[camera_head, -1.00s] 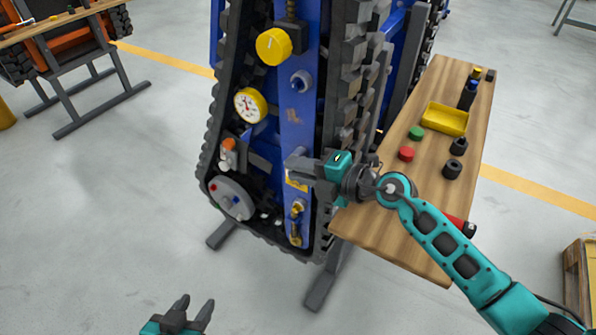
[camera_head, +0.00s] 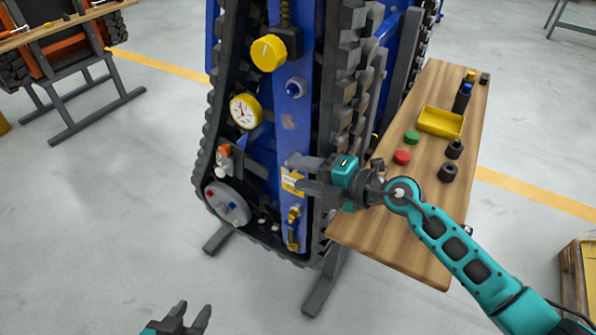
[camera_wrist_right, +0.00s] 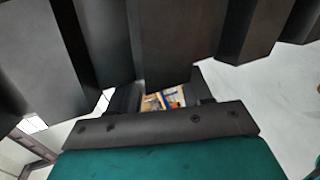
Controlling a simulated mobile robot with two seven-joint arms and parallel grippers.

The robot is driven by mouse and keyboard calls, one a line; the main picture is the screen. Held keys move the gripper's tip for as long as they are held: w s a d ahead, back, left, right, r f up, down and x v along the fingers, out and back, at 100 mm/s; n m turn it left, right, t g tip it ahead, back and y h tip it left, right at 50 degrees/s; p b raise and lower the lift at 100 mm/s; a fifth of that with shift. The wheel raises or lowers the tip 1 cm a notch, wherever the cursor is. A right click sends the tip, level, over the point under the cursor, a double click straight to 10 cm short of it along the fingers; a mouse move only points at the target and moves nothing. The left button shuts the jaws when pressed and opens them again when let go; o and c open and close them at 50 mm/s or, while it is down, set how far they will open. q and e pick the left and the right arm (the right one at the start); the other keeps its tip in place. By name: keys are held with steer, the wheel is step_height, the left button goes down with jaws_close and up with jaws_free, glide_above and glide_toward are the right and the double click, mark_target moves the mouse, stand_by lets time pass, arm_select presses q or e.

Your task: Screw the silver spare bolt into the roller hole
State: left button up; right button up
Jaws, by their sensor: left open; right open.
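I cannot make out a silver spare bolt for certain; tiny pale pieces show just right of the disc. My right gripper (camera_head: 293,176) is open and appears empty in front of the carrier's blue beam, over a yellow label, right of the disc. In the right wrist view its dark fingers (camera_wrist_right: 163,97) frame a narrow gap. My left gripper (camera_head: 190,318) is open and empty at the bottom edge, away from the carrier.
The black track (camera_head: 343,95) rises close behind my right gripper. A brass valve (camera_head: 293,225) is below it. A yellow knob (camera_head: 268,53) and a gauge (camera_head: 245,111) are higher. The wooden table (camera_head: 400,235) holds a yellow tray (camera_head: 440,121) and several small parts.

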steer(key=v, duration=1.1)
steer(key=shift+r, duration=0.1)
